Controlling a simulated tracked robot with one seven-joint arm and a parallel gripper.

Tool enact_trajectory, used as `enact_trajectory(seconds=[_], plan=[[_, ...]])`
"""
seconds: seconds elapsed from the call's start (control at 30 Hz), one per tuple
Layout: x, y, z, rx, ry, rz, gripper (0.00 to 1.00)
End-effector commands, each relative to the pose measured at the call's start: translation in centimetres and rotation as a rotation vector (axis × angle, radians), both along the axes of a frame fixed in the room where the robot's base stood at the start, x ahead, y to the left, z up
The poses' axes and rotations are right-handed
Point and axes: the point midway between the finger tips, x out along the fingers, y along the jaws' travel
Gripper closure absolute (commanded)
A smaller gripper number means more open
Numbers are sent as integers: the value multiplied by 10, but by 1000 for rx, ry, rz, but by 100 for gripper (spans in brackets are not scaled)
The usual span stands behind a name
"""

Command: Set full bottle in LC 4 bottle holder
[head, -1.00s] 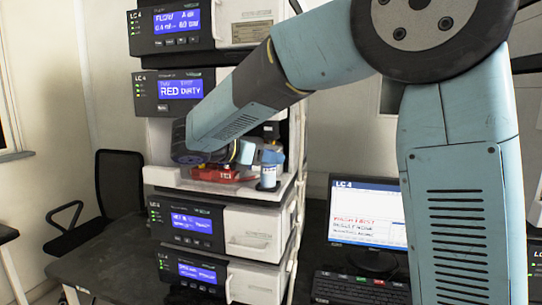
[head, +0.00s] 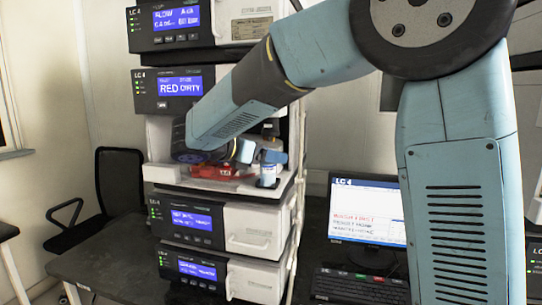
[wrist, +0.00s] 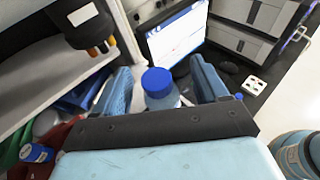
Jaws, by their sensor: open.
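A clear bottle with a blue cap (wrist: 157,82) stands between the two blue fingers of my gripper (wrist: 162,88) in the wrist view. The fingers are spread with a gap on each side of the cap, so the gripper is open around it. The fill level is not clear.
LC 4 modules with blue screens (head: 180,88) are stacked above and below the bay. A monitor (head: 368,210) and a keyboard (head: 358,286) stand on the desk at the right.

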Motion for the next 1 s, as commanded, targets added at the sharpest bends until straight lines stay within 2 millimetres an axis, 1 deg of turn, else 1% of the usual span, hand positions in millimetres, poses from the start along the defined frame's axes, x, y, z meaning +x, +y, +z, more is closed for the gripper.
enact_trajectory(seconds=[0.23,0.37,0.47,0.8,1.0], plan=[[-1,2,0,0,0,1,27],[-7,11,3,0,0,1,27],[-15,24,8,1,0,2,27],[-50,78,27,0,0,2,27],[-65,101,35,0,1,1,27]])
